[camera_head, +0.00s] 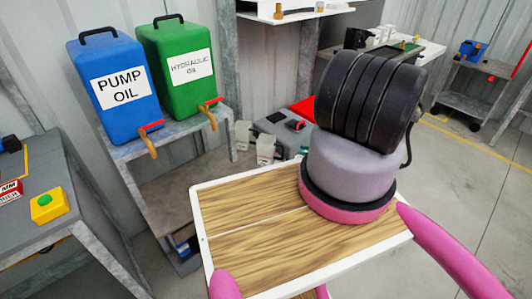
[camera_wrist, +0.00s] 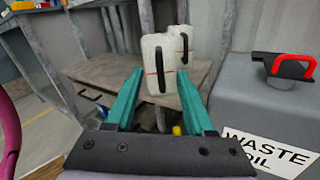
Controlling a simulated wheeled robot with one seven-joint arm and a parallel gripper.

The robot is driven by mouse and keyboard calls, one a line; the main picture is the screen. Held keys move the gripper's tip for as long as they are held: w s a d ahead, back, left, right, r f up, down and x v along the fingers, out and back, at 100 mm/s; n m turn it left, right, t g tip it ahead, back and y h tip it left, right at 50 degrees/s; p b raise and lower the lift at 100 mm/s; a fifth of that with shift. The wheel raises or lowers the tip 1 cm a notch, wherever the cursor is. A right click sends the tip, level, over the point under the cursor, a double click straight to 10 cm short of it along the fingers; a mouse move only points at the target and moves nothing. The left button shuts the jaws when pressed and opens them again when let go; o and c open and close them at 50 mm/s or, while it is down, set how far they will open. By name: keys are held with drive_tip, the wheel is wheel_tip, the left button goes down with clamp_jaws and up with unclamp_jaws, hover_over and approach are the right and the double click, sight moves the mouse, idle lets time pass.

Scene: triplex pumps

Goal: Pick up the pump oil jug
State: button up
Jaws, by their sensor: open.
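Two whitish jugs stand close together; no label is readable, so I cannot tell which is the pump oil jug. In the wrist view the nearer jug (camera_wrist: 158,64) has a dark handle and a red line; the other jug (camera_wrist: 198,45) is partly behind it. My gripper (camera_wrist: 160,76) is open, its teal fingers pointing toward the nearer jug, which appears between and beyond the tips. No contact shows. In the head view the jugs appear as a left jug (camera_head: 243,134) and a right jug (camera_head: 266,150); my arm hides the gripper there.
A blue PUMP OIL tank (camera_head: 118,92) and a green HYDRAULIC OIL tank (camera_head: 183,70), both with taps, stand on a metal stand (camera_head: 185,127). A grey WASTE OIL container (camera_wrist: 245,105) is close on the gripper's right. A white-rimmed wooden tray (camera_head: 245,225) lies below my arm.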

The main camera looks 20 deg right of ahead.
sight(283, 146)
drive_tip(key=x, duration=1)
drive_tip(key=shift+a, duration=0.1)
clamp_jaws()
idle(1.2)
